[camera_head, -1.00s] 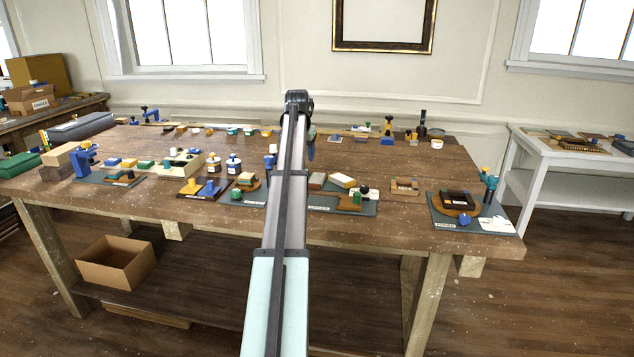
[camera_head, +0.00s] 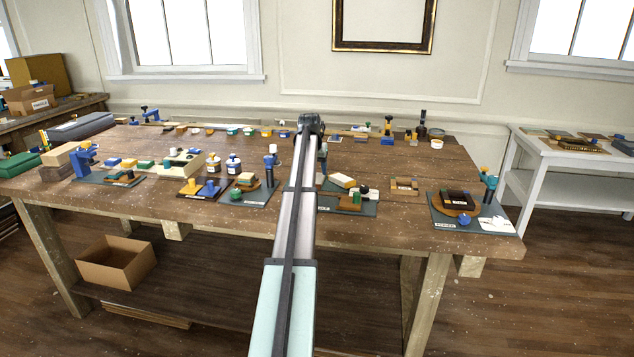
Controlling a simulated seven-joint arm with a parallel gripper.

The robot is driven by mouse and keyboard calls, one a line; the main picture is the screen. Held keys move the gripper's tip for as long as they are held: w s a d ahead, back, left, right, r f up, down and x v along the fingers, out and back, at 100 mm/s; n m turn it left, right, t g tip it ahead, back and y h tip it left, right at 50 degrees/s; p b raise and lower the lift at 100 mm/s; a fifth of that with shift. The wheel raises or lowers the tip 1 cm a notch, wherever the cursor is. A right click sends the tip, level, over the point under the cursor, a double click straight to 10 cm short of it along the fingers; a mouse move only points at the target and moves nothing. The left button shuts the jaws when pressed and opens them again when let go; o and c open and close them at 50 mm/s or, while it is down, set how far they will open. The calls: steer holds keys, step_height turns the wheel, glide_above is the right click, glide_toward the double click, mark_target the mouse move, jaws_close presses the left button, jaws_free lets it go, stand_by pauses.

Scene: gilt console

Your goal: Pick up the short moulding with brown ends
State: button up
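My arm reaches away from the camera over the wooden workbench (camera_head: 350,222). My gripper (camera_head: 322,160) hangs below the arm's far end, mostly hidden behind the arm, above the middle of the bench. Its fingers are too small and covered to tell whether they are open. I cannot pick out for certain a short moulding with brown ends. A thin pale strip (camera_head: 345,133) lies at the back of the bench, right of the arm's end; its ends are not clear.
A dark board (camera_head: 374,209) with blocks is partly hidden by my arm. Bare wood shows behind the tan tray.

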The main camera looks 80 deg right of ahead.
mark_target(317, 180)
steer(key=shift+x, duration=2.65)
steer(key=shift+w+a, duration=0.1)
steer(key=shift+a, duration=0.05)
steer(key=c, duration=0.7)
